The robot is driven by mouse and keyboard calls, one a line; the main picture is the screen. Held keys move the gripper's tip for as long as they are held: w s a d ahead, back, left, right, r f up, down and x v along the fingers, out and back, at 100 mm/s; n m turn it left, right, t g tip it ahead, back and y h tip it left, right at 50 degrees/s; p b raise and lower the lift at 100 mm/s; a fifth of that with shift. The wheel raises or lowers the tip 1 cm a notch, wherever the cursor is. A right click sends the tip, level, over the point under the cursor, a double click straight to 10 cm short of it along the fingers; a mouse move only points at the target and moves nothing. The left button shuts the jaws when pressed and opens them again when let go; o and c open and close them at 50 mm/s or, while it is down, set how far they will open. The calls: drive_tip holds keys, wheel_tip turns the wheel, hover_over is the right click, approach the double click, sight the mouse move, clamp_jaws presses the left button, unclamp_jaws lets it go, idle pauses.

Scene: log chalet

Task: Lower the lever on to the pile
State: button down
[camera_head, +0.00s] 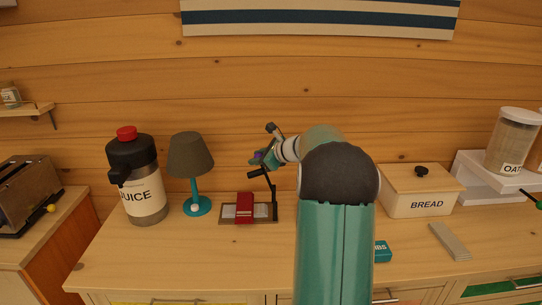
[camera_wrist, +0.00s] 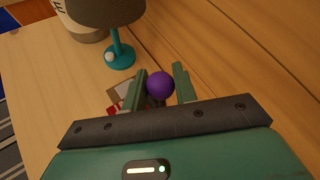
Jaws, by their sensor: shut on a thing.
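The lever device stands on the counter in the head view, a brown base (camera_head: 262,219) with a dark upright post (camera_head: 274,197) at its right end. A dark lever arm (camera_head: 261,173) is raised, above the base. A pale, low pile (camera_head: 229,212) lies on the base, with a red block (camera_head: 244,207) at its middle. My gripper (camera_head: 262,158) is above the device, shut on the lever's purple knob (camera_wrist: 160,85), which shows between the two green fingers in the wrist view. The wrist view partly hides the base and pile behind the left finger.
A teal lamp (camera_head: 190,160) and a juice flask (camera_head: 140,185) stand left of the device. A bread box (camera_head: 420,198) stands at the right, with a grey slab (camera_head: 449,241) and a small teal box (camera_head: 382,251) nearer the front. The counter in front of the device is clear.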

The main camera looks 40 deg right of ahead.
drive_tip(key=shift+w+a+f+n+g+h, duration=0.6)
drive_tip(key=shift+w+a+f+g+h, duration=0.65)
drive_tip(key=shift+f, duration=0.95)
drive_tip(key=shift+w+a+f+n+g+h, duration=0.6)
drive_tip(key=shift+w+a+f+g+h, duration=0.4)
drive_tip(key=shift+a+f, duration=0.85)
drive_tip(key=shift+w+a+f+n+g+h, duration=0.6)
drive_tip(key=shift+w+a+f+g+h, duration=0.5)
drive_tip(key=shift+f, duration=1.45)
drive_tip(key=shift+w+d, duration=0.1)
drive_tip(key=c, duration=1.1)
unclamp_jaws()
drive_tip(key=shift+r, duration=0.15)
